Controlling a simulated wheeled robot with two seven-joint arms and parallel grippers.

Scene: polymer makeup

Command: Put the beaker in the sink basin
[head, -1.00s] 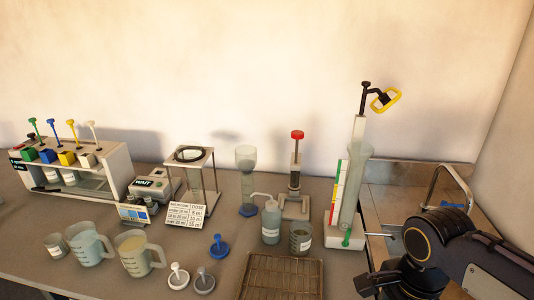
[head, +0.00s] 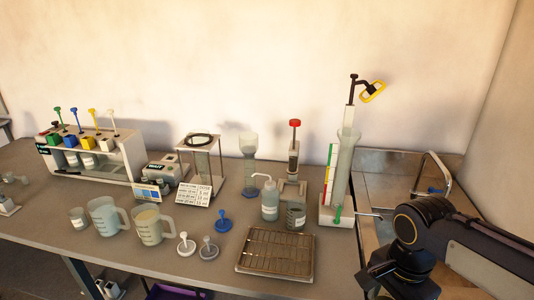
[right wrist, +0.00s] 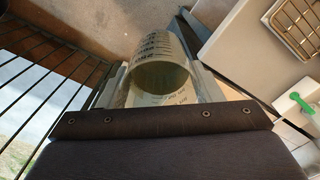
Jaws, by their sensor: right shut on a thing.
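My right gripper (right wrist: 158,82) is shut on a clear beaker (right wrist: 162,76) with dark printed marks, seen in the right wrist view between the two fingers. The floor shows below it, and the table edge is off to the right. In the head view my right arm comes in at the lower right; the gripper and the held beaker are out of sight there. The sink's metal top (head: 384,172) with its curved tap (head: 436,168) is at the right. The basin itself is mostly hidden behind my arm. My left gripper is not in view.
A wire rack tray (head: 276,252) lies at the table's front. A tall cylinder on a white stand (head: 336,212) is left of the sink. Two handled jugs (head: 104,216) (head: 150,226), bottles and stoppers stand farther left. Black bars (right wrist: 50,70) show at the wrist view's left.

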